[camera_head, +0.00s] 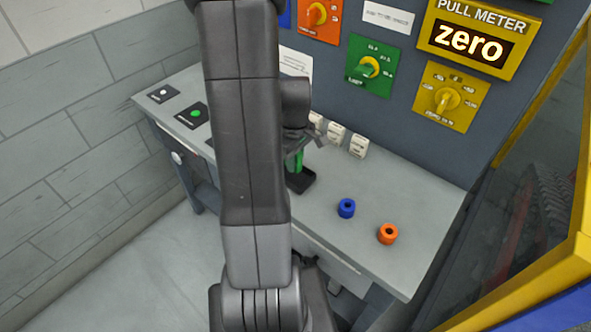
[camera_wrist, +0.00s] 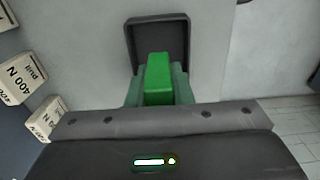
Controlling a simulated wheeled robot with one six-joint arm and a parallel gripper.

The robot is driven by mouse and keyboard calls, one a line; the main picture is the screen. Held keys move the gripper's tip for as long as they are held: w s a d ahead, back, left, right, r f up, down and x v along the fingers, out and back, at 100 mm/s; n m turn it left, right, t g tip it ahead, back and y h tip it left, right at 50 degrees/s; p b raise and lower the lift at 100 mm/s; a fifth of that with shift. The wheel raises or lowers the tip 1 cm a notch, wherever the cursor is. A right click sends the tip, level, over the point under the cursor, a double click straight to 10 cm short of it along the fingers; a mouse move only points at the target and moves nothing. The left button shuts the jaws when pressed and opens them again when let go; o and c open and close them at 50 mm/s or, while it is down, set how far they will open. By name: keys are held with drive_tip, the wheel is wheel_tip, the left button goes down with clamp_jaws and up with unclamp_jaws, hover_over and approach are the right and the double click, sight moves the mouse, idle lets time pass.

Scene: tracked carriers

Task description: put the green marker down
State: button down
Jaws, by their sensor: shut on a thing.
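The green marker (camera_wrist: 159,80) is a green block between my gripper's fingers (camera_wrist: 159,90) in the wrist view. My gripper is shut on it. In the head view the green marker (camera_head: 299,163) shows just right of my arm, upright over a small black tray (camera_head: 306,180) on the grey bench. The tray (camera_wrist: 158,18) also shows in the wrist view, just beyond and around the marker's far end. I cannot tell whether the marker touches the tray. My arm hides part of the bench in the head view.
White labelled blocks (camera_head: 337,133) stand at the panel's foot. A yellow frame (camera_head: 560,260) rises at the right. The bench's right part is mostly clear.

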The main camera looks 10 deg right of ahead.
drive_tip(key=shift+f, duration=1.95)
drive_tip(key=shift+f, duration=0.1)
drive_tip(key=shift+f, duration=0.15)
drive_tip(key=c, duration=1.6)
unclamp_jaws()
drive_tip(key=shift+o, duration=0.2)
wheel_tip(320, 180, up, 13)
drive_tip(key=shift+f, duration=0.2)
drive_tip(key=shift+f, duration=0.1)
